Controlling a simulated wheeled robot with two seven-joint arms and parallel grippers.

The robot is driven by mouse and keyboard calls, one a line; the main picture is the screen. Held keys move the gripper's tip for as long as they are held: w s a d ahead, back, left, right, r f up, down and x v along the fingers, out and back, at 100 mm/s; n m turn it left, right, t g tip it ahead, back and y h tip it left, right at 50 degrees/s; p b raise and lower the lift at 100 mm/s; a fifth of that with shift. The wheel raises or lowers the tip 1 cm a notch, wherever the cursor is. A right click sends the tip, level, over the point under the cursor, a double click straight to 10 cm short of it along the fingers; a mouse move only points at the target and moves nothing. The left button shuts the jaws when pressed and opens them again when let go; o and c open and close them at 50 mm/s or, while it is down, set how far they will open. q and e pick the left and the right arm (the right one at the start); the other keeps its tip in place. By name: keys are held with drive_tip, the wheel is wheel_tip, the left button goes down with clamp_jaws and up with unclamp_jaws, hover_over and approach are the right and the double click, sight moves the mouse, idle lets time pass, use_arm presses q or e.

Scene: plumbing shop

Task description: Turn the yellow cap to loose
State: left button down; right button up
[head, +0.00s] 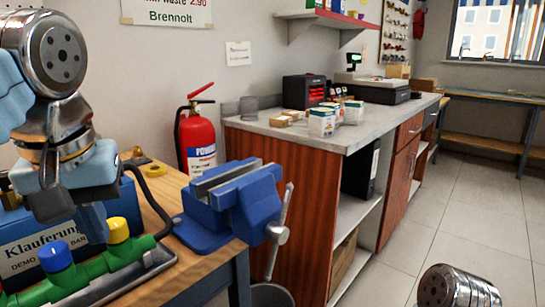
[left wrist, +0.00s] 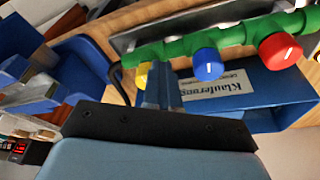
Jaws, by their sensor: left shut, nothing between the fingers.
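The yellow cap (head: 118,230) sits on a green pipe manifold (head: 90,275) on the wooden bench, right of the blue cap (head: 56,256) in the head view. In the left wrist view the yellow cap (left wrist: 142,74) is partly hidden behind my fingers. My left gripper (head: 96,228) points down just left of the yellow cap. It is shut and empty; its fingers also show in the left wrist view (left wrist: 157,78). I cannot tell whether they touch the cap. The blue cap (left wrist: 208,64) and a red cap (left wrist: 279,51) show in the wrist view. My right gripper is out of view.
A blue vise (head: 230,200) stands on the bench right of the manifold. A blue box labelled "Klauferung" (head: 40,250) stands behind the manifold. A fire extinguisher (head: 197,140) and a grey-topped counter (head: 300,130) are farther back. Open floor lies at the right.

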use_arm(q)
drive_tip(key=shift+w+d+f+p, duration=0.15)
drive_tip(key=shift+w+d+p, duration=0.05)
drive_tip(key=shift+d+p, duration=0.3)
drive_tip(key=shift+w+d+f+p, duration=0.15)
drive_tip(key=shift+d+p, duration=0.25)
drive_tip(key=shift+d, duration=0.15)
drive_tip(key=shift+w+r, duration=0.1)
drive_tip(key=shift+r, duration=0.05)
idle(0.4)
drive_tip(key=shift+d, duration=0.1)
drive_tip(key=shift+w+v, duration=0.2)
drive_tip(key=shift+v, duration=1.25)
drive_tip(key=shift+w+v, duration=0.2)
drive_tip(key=shift+v, duration=1.25)
drive_tip(key=shift+r, duration=0.1)
